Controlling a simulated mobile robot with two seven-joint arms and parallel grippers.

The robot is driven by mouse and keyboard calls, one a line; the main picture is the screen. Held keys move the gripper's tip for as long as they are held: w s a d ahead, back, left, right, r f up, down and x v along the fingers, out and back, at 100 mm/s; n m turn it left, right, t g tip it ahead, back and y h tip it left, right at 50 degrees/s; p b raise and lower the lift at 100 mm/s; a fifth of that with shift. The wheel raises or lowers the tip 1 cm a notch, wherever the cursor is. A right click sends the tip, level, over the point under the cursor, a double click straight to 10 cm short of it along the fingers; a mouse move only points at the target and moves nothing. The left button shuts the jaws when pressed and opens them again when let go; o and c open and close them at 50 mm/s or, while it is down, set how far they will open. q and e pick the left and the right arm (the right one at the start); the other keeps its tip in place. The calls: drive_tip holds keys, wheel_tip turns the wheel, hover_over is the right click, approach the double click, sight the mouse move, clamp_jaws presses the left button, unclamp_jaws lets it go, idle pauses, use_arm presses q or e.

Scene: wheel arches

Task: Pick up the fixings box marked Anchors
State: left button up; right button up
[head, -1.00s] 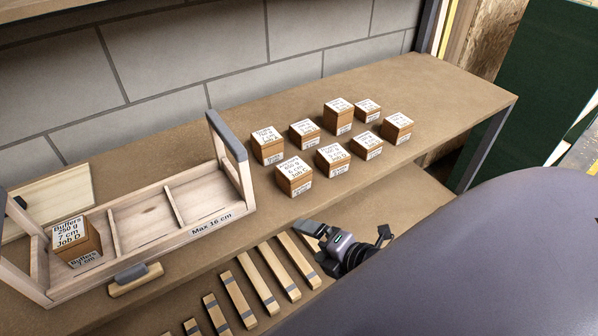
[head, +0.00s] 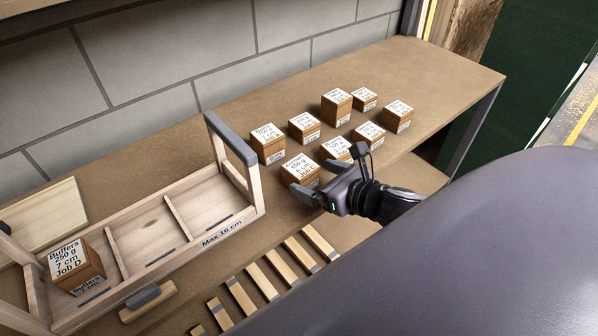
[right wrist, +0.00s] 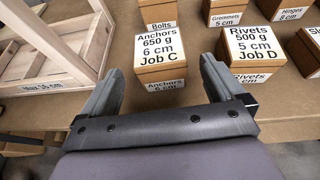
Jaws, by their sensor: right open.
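The Anchors box (head: 299,168) is a small brown box with a white top label, standing at the front of the group on the bench. In the right wrist view the Anchors box (right wrist: 161,53) reads Anchors, 650 g, 6 cm, Job C. My right gripper (head: 311,176) is open and empty at the near side of this box. In the right wrist view its fingers (right wrist: 160,68) point at the box, one on each side, with the box between or just beyond the tips; contact cannot be told. My left gripper is not in view.
The Rivets box (right wrist: 253,46) stands close right of the Anchors box, near the right finger. A Bolts box (right wrist: 163,16) and several others stand behind. A wooden tray (head: 221,236) marked Max 16 cm, holding a Buffers box (head: 75,262), lies to the left.

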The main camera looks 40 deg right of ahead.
sight(308, 172)
drive_tip(key=shift+r+x, duration=0.15)
drive_tip(key=shift+x, duration=1.3)
drive_tip(key=shift+r+x, duration=0.1)
drive_tip(key=shift+x, duration=1.4)
drive_tip(key=shift+w, duration=0.1)
drive_tip(key=c, duration=1.5)
drive_tip(key=shift+r, duration=0.1)
drive_tip(key=shift+c, duration=0.6)
drive_tip(key=shift+r, duration=0.15)
